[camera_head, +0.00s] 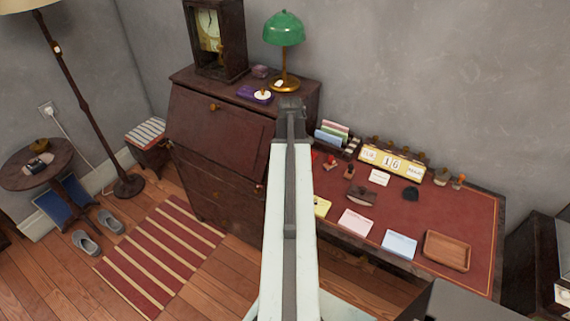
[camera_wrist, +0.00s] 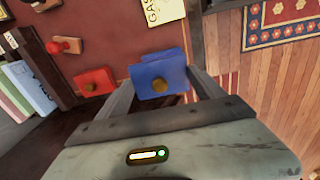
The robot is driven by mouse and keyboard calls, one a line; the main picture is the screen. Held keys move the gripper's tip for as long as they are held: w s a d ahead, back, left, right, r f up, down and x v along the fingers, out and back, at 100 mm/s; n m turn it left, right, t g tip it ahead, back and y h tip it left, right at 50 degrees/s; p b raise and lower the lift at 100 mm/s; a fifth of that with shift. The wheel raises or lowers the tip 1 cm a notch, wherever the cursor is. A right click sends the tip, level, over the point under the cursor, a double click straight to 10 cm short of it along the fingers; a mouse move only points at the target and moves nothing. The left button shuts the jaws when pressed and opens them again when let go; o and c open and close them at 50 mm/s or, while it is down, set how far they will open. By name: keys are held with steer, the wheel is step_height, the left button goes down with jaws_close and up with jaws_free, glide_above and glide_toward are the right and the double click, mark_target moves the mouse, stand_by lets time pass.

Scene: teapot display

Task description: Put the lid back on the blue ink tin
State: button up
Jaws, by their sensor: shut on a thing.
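In the wrist view my gripper (camera_wrist: 161,76) is shut on a blue lid (camera_wrist: 155,84) with a brass-coloured knob, held between the two fingers. More blue shows just behind the lid's far edge, likely the blue ink tin (camera_wrist: 166,56). I cannot tell whether lid and tin touch. A red tin (camera_wrist: 94,80) with a similar knob stands to the left. In the head view my arm hides the blue tin and lid.
A red-handled stamp (camera_wrist: 64,46) and upright cards (camera_wrist: 28,88) are near my gripper. A green lamp (camera_head: 284,29) stands on the cabinet.

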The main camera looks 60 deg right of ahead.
steer(key=shift+w+a, duration=0.1)
steer(key=shift+w, duration=0.25)
steer(key=shift+w+a+f+b, duration=0.2)
steer(key=shift+f+b, duration=0.55)
steer(key=shift+r, duration=0.25)
step_height(320, 180, down, 6)
steer(key=b, duration=0.6)
steer(key=shift+s+f, duration=0.1)
steer(key=shift+f, duration=0.1)
steer(key=shift+f, duration=0.15)
stand_by(0.6)
steer(key=o, duration=1.4)
steer(key=shift+c, duration=0.2)
